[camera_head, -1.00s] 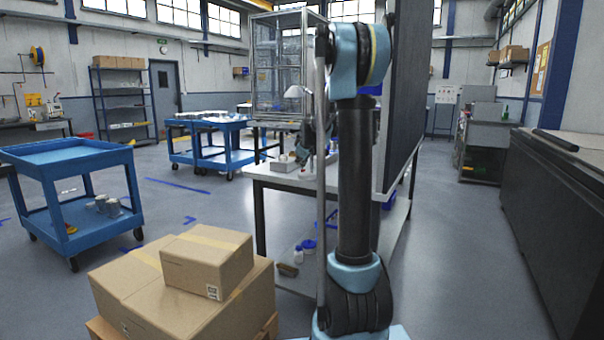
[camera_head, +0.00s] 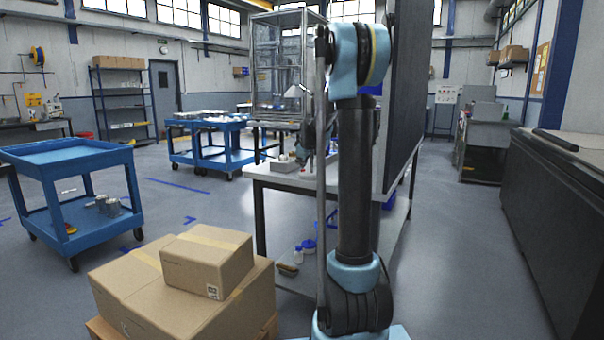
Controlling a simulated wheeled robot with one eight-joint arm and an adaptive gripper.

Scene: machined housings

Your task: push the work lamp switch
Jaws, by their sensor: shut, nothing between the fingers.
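My gripper (camera_head: 304,165) is shut and empty, low over the bench top just right of this box. I cannot tell whether its tips touch anything. My arm hides much of the bench behind it.
A dark upright panel (camera_head: 408,100) stands along the bench's right side. Cardboard boxes (camera_head: 207,262) are stacked in front at left. A blue cart (camera_head: 70,152) stands farther left. Small bottles and a brush lie on the lower shelf.

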